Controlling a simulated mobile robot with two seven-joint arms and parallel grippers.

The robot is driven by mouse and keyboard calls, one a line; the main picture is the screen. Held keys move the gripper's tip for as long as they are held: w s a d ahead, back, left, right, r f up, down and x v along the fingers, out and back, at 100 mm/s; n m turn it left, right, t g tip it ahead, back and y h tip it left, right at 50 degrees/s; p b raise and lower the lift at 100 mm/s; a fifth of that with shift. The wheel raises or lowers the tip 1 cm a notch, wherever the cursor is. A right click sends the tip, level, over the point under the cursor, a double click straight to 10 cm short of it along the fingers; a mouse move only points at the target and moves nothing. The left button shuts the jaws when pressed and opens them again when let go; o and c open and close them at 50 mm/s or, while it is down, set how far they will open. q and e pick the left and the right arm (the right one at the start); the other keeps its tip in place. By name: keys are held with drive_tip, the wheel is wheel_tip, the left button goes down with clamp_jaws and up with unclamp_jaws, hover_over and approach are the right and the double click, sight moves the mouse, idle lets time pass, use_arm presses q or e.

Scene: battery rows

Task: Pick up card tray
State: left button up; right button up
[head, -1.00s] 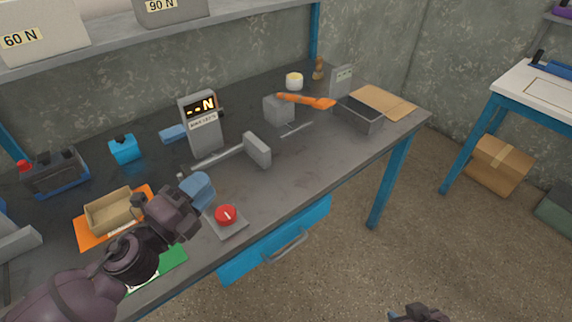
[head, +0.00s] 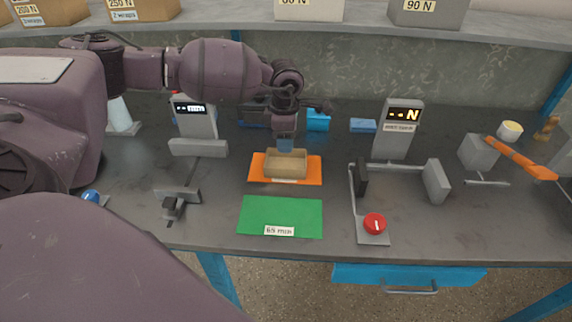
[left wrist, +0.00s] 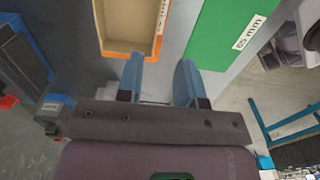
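The card tray (head: 286,164) is a small open box of tan cardboard, empty inside. It sits upright on an orange mat (head: 256,173) at the middle of the bench, and shows in part at the top of the left wrist view (left wrist: 127,48). My left gripper (head: 286,146) points down at the tray's far side in the head view. In the left wrist view its two blue fingers (left wrist: 158,76) stand apart with nothing between them, just off the tray's edge. I cannot tell how high they are above the bench. My right gripper is not in view.
A green mat (head: 280,215) labelled 65 mm lies in front of the orange one. Gauges with displays stand left (head: 196,122) and right (head: 398,135). A red button (head: 375,224) is at front right. Blue objects (head: 318,121) lie behind the tray. A shelf (head: 350,33) runs above.

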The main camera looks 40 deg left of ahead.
sight(292, 165)
use_arm(q)
drive_tip(key=f, duration=0.5)
drive_tip(key=f+b, duration=0.1)
drive_tip(key=f, duration=0.4)
drive_tip(key=shift+a+f, duration=0.2)
drive_tip(key=shift+f, duration=0.2)
drive_tip(key=shift+r, duration=0.1)
clamp_jaws()
